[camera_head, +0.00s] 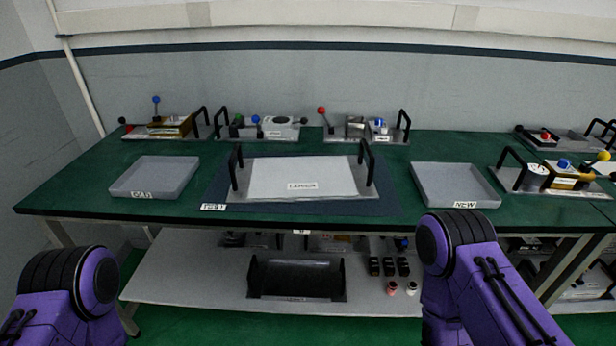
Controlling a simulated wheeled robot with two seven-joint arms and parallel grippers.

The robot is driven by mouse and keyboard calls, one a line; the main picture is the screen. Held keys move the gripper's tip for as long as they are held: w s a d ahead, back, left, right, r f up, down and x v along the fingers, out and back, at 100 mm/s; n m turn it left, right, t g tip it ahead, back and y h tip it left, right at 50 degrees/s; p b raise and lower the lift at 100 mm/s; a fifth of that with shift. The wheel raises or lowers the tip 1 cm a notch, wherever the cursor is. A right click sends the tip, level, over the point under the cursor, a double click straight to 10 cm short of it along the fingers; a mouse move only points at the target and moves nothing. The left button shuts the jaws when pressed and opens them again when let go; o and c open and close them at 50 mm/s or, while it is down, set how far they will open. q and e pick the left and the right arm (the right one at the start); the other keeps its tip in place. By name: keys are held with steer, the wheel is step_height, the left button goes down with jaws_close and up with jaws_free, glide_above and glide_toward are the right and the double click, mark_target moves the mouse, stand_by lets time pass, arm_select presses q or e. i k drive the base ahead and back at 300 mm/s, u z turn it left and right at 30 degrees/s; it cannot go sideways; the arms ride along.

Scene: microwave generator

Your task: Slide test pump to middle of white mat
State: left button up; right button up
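The white mat (300,177) lies in a metal tray with two upright black handles, at the middle of the green table on a dark blue mat (390,205). No device stands on the white mat; only a small label lies at its front. Several lever devices on handled trays could be the test pump, and I cannot tell which: one with a blue knob at the back left (172,124), one with a white block (281,128), one with a red knob (352,127). Only purple arm links of mine show at the lower left and lower right; neither gripper is in view.
An empty grey tray labelled OLD (155,178) stands left of the mat, and one labelled NEW (455,184) stands right. Another handled device (560,175) sits at the right. The lower shelf (190,275) holds a dark tray (296,277) and small parts.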

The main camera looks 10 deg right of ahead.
mark_target(548, 180)
steer(key=z, duration=2.65)
steer(key=k, duration=1.1)
steer(key=z, duration=0.9)
steer(key=k, duration=0.2)
steer(key=z, duration=0.15)
steer(key=i, duration=1.95)
steer(key=u, duration=0.6)
steer(key=i, duration=1.3)
steer(key=u, duration=1.7)
steer(key=i, duration=0.9)
steer(key=u, duration=0.95)
